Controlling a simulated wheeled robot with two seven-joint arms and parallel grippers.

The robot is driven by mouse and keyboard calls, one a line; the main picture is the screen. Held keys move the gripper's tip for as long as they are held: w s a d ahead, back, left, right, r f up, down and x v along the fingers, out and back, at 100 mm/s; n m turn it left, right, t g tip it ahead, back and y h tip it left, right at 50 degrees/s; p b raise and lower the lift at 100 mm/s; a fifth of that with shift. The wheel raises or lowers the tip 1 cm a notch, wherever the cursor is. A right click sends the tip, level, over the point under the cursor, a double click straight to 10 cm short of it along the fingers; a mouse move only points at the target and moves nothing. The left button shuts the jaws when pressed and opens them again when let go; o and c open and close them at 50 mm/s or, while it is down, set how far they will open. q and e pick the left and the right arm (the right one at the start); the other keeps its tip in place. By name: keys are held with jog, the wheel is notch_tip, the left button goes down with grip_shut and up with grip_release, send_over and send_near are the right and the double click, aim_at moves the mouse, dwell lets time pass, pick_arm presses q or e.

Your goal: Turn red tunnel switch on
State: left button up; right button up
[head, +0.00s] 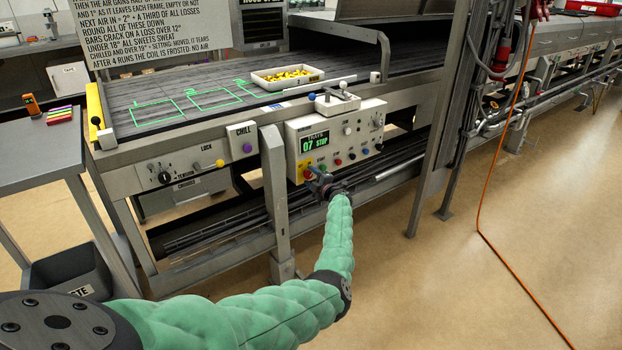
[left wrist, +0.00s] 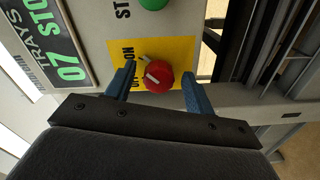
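The red tunnel switch (left wrist: 159,79) is a round red knob with a white pointer line, on a yellow plate (left wrist: 181,52) of the control panel. Lettering ending in ON shows beside it; my finger covers part of the lettering. The knob also shows at the panel's lower left in the head view (head: 307,174). My left gripper (left wrist: 159,92) is open, with one blue finger on each side of the knob. A gap shows on both sides, wider on the right. In the head view the left gripper (head: 318,178) is at the panel's lower left. My right gripper is not in view.
The panel (head: 336,133) has a display reading 07 STOP and several small knobs and buttons. A green button (left wrist: 153,3) sits near the red knob. A grey post (head: 275,190) stands just left of the panel. A tray of yellow pieces (head: 288,76) lies on the belt above.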

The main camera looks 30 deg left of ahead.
pick_arm(q)
jog(key=shift+s, duration=0.1)
jog(key=v, duration=0.7)
jog(key=shift+d, duration=0.4)
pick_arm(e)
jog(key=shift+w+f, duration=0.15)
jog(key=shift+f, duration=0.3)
